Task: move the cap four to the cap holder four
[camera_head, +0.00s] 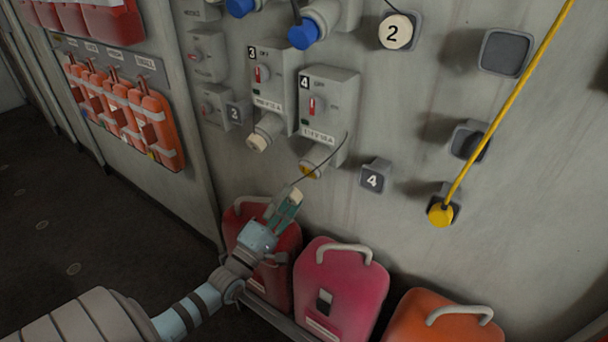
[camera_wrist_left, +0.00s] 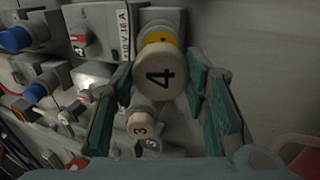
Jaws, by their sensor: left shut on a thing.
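Cap four (camera_head: 296,194) is a cream round cap, with a black 4 on its face in the left wrist view (camera_wrist_left: 160,76). My left gripper (camera_head: 286,208) is shut on it, with teal fingers (camera_wrist_left: 165,102) on both sides of the cap. The cap is off its socket (camera_head: 317,161), whose yellow inside shows below box 4 (camera_head: 329,108). A thin dark cord runs from the box to the cap. Cap holder four (camera_head: 375,177) is a small grey block marked 4 on the wall, empty, to the right of the gripper. My right gripper is out of view.
Cap three (camera_wrist_left: 141,124) is on its socket. Cap 2 (camera_head: 396,31) sits on a holder higher up. Red (camera_head: 279,258), pink (camera_head: 340,290) and orange (camera_head: 440,318) canisters stand below the wall.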

